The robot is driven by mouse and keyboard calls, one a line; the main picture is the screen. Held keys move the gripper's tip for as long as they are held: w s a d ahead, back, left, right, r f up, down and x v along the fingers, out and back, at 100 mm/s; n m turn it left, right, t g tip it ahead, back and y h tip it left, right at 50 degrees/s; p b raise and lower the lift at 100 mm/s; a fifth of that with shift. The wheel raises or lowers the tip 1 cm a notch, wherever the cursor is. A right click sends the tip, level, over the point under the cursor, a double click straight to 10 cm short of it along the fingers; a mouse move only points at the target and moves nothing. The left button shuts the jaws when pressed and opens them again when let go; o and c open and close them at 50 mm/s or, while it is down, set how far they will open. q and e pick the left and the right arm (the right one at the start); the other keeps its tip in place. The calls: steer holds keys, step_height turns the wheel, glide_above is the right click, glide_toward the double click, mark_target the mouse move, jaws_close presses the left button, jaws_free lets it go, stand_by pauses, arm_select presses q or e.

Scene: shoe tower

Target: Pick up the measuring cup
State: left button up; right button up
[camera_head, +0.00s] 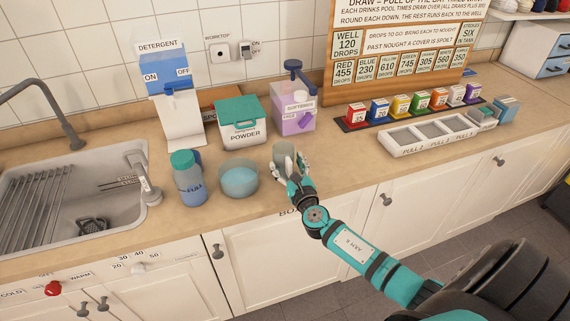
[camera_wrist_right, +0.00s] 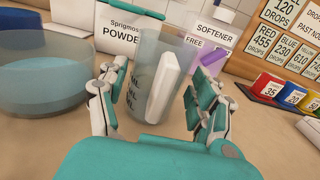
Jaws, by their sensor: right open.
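The measuring cup (camera_wrist_right: 150,88) is a clear, tall cup with dark markings on its side, standing upright on the counter in the right wrist view. In the head view the cup (camera_head: 284,150) is partly hidden by my right gripper (camera_head: 291,172). In the right wrist view my right gripper (camera_wrist_right: 157,105) is open, with one finger at each side of the cup. I cannot tell whether the fingers touch it. A pale, whitish block shape shows in or through the cup. My left gripper is not in view.
A blue bowl (camera_head: 238,180) stands just left of the cup, with a blue bottle (camera_head: 190,184) beyond it. The powder box (camera_head: 240,126) and purple softener container (camera_head: 293,110) stand behind. A white tray (camera_head: 405,149) lies right, with clear counter between.

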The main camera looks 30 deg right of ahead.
steer(key=shift+s, duration=0.1)
steer(key=shift+c, duration=0.5)
steer(key=c, duration=0.8)
steer(key=shift+r, duration=0.15)
